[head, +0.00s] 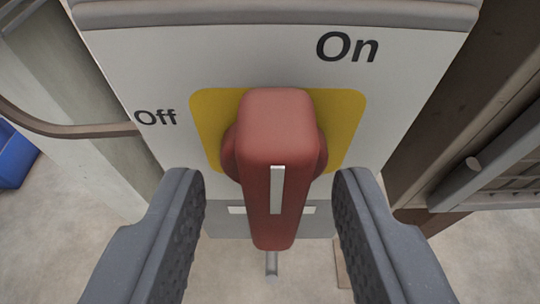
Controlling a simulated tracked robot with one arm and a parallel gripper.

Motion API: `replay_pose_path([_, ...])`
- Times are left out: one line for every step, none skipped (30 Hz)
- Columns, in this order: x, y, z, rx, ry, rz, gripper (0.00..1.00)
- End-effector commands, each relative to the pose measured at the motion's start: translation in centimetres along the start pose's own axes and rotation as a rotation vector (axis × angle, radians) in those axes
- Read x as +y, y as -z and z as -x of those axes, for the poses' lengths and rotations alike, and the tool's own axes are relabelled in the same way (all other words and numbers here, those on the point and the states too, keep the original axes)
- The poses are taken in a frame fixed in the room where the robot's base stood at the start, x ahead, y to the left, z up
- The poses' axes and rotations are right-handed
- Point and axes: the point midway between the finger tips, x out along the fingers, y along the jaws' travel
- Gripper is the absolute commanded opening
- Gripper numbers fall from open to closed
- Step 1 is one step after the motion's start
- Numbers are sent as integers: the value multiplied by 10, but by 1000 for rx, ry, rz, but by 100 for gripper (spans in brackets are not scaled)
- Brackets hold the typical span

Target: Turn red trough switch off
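The red switch handle (278,160) sits on a yellow plate (345,115) on a pale panel box. Its long side runs up and down in the picture, and a white stripe marks its lower part. The word "On" (347,47) is printed above and to the right of it. The word "Off" (155,118) is printed to its left. My gripper (268,180) is open, with one dark padded finger on each side of the handle's lower part. A gap shows between each finger and the handle.
A brown pipe or cable (60,127) runs to the panel's left edge. A dark frame with a grey bar (500,155) stands close on the right. A blue object (14,155) is at the far left. Pale floor shows below.

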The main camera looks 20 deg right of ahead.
Motion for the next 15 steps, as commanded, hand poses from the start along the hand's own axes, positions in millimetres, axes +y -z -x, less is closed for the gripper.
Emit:
replay_pose_path([0,0,-3,0,1,-2,40])
replay_pose_path([0,0,-4,1,0,-2,40])
replay_pose_path([1,0,-6,1,-1,-2,40])
replay_pose_path([1,1,-7,1,-1,-2,40])
replay_pose_path([2,1,-8,2,-1,-2,40])
replay_pose_path([2,1,-9,2,-2,-2,40])
replay_pose_path([2,1,-10,2,-2,-2,40])
replay_pose_path([2,1,-10,2,-2,-2,40])
replay_pose_path([2,1,-10,2,-2,-2,40])
replay_pose_path([2,1,-10,2,-1,-2,40])
replay_pose_path([2,1,-11,2,-2,-2,40])
replay_pose_path([2,1,-11,2,-1,-2,40])
replay_pose_path([2,1,-11,2,-2,-2,40])
replay_pose_path([2,1,-11,2,-1,-2,40])
replay_pose_path([2,1,-11,2,-1,-2,40])
